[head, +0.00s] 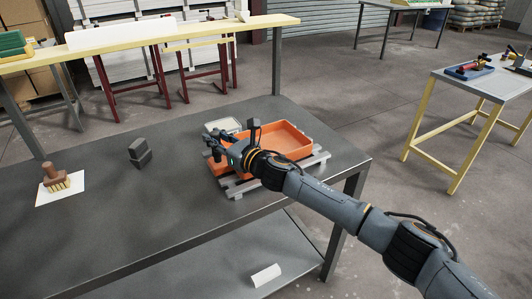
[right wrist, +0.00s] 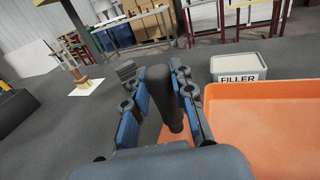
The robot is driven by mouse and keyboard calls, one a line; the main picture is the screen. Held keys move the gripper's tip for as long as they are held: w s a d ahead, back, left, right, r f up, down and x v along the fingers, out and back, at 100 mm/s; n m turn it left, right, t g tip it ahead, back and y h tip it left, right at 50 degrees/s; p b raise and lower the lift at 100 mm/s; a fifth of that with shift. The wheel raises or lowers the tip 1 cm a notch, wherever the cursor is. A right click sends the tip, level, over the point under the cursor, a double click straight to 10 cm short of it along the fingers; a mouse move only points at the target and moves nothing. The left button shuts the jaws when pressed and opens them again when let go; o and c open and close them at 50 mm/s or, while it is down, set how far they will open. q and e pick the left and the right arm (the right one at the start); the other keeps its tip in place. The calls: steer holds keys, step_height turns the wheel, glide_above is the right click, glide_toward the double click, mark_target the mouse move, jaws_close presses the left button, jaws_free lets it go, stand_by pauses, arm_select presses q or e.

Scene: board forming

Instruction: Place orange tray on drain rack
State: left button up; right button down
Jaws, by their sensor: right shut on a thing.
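The orange tray (head: 291,140) is a shallow rectangular tray at the right part of the dark table. It also fills the lower right of the right wrist view (right wrist: 262,125). The grey slatted drain rack (head: 238,187) shows under and around the tray; whether the tray rests fully on it is hard to tell. My right gripper (head: 215,148) is at the tray's left end. In the right wrist view its fingers (right wrist: 168,95) are closed around a dark upright handle (right wrist: 158,85) with orange below it. The handle's joint to the tray is partly hidden. My left gripper is not in view.
A filler tub (head: 224,126) with a light lid stands just behind the tray. A dark grey block (head: 140,152) and a brush (head: 55,178) on a white sheet are further left. The table's middle is clear. The table's edge (head: 370,160) is close on the right.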

steer(key=shift+f, duration=0.1)
steer(key=c, duration=0.7)
jaws_free()
steer(key=shift+f, duration=0.1)
steer(key=v, duration=1.2)
